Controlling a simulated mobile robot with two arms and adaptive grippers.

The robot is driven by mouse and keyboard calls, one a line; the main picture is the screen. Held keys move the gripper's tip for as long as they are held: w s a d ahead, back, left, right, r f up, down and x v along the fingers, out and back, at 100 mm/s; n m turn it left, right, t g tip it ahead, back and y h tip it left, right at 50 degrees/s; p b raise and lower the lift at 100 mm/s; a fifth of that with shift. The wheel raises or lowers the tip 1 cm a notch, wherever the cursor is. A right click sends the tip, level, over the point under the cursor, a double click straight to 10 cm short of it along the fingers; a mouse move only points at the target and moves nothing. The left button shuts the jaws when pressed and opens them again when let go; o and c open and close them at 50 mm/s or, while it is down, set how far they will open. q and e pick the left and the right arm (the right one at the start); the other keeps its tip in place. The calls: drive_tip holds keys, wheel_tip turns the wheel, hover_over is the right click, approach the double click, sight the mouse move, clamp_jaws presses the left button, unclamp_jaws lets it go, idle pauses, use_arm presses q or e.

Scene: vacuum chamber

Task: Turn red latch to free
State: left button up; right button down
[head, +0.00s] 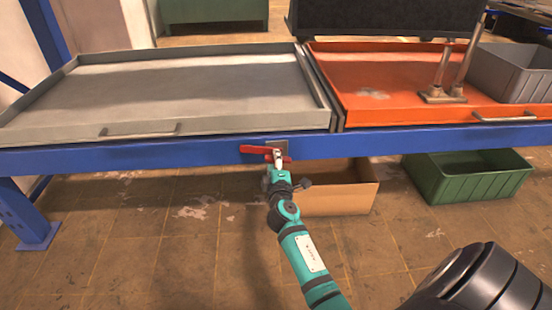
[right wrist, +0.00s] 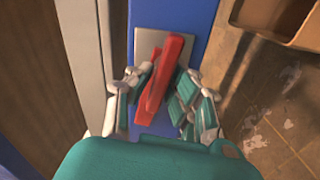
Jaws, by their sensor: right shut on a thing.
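My right gripper (head: 278,157) is at the latch. In the right wrist view the red latch (right wrist: 168,72) runs between the fingers of my right gripper (right wrist: 160,92), with a finger on each side, and the gripper is shut on it. The grey plate (right wrist: 147,45) shows behind the latch. My left gripper is not in view.
Above the beam are a grey tray (head: 180,85) and an orange tray (head: 385,95). A grey bin (head: 510,75) and a metal stand (head: 443,95) are on the orange tray. Below are a cardboard box (head: 340,200) and a green crate (head: 470,185). Floor is open in front.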

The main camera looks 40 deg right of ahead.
drive_tip(key=shift+n, duration=0.9)
drive_tip(key=c, duration=1.3)
unclamp_jaws()
drive_tip(key=shift+w, duration=0.1)
drive_tip(key=v, duration=1.2)
drive_tip(key=shift+f, duration=0.1)
